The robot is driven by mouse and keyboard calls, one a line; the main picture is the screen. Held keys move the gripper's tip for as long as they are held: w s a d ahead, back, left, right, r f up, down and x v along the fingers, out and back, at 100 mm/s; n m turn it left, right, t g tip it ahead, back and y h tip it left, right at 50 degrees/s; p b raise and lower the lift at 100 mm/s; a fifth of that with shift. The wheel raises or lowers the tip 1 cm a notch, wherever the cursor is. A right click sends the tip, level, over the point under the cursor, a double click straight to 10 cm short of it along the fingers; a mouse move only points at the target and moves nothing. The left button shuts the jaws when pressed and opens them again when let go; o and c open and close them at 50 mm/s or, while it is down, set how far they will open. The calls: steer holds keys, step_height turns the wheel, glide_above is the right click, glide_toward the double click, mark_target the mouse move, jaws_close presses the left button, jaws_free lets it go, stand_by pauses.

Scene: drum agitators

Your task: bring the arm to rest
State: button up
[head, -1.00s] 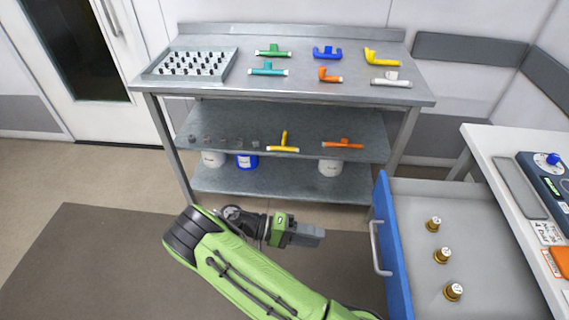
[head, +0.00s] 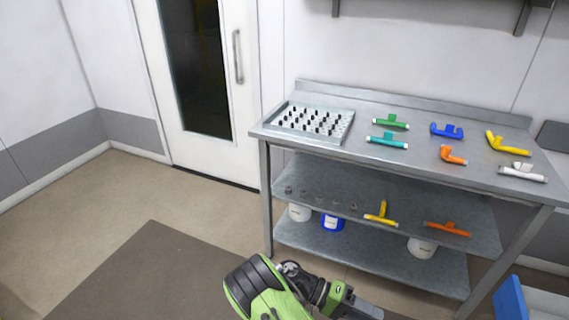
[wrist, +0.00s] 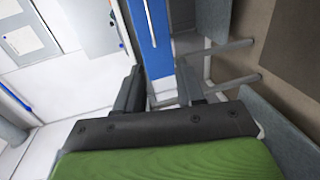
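My arm (head: 258,285) is folded low at the bottom of the head view. My gripper (head: 366,310) points right, in front of the steel bench and apart from the blue drawer front. In the wrist view my gripper (wrist: 160,92) has its two dark fingers spread with a gap between them. The blue drawer front (wrist: 150,35) shows beyond that gap, and nothing appears held.
A steel bench (head: 262,132) carries a tray of black pegs (head: 350,120) and several coloured pipe-like pieces. Its shelves hold small parts and buckets. The open drawer's blue front (head: 510,300) is at lower right. Floor at left is clear.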

steer(key=s+r+n+t+y+p, duration=0.1)
steer(key=s+r+t+y+p, duration=0.3)
steer(key=r, duration=0.7)
steer(key=w+r+n+t+y+p, duration=0.1)
steer(key=r+y+p, duration=0.1)
steer(key=r+y, duration=0.65)
steer(key=s+a+r+n+t+y+p, duration=0.2)
steer(key=s+a+r+t, duration=0.2)
steer(key=s+r, duration=0.6)
step_height(320, 180, up, 2)
steer(key=t, duration=0.2)
steer(key=shift+s+r+n+t+p, duration=0.15)
steer(key=shift+s+n+t+p, duration=0.15)
steer(key=shift+s+p, duration=0.1)
